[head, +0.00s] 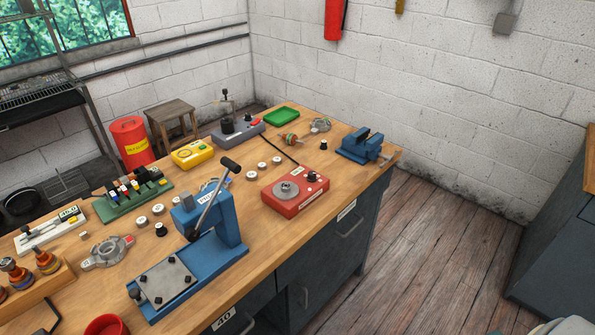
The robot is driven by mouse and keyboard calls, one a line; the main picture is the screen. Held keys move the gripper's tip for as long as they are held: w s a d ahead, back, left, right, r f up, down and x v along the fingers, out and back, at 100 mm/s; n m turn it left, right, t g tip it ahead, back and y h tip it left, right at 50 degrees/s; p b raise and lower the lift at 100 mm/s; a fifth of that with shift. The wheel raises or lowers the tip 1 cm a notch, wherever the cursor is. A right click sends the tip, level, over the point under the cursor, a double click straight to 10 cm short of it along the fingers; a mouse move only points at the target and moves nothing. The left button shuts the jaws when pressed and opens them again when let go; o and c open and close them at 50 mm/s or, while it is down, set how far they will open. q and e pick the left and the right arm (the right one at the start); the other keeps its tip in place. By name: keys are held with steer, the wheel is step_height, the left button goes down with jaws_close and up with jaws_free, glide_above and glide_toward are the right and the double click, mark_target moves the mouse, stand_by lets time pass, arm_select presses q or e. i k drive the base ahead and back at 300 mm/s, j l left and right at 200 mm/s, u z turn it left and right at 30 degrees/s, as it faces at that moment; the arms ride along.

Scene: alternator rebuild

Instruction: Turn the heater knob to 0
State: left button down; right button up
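A red box (296,197) that looks like the heater sits on the wooden workbench, right of the blue press. A grey round plate (286,190) is on its top, towards the left. A small black knob (311,176) is on its top at the right rear. White labels are on the box, but they are too small to read, and I cannot tell which way the knob points. Neither of my grippers is in view.
The blue press (222,230) with its raised lever stands left of the red box. A blue vise (360,147) is at the bench's right end. A yellow meter (192,154), grey device (238,131) and green tray (281,117) stand behind. The bench front (290,232) near the box is clear.

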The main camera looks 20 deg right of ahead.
mark_target(311, 177)
steer(key=k+l+z, duration=0.1)
steer(key=l+z, duration=0.25)
steer(key=z, duration=0.15)
steer(key=l+z, duration=0.45)
steer(key=j, duration=0.1)
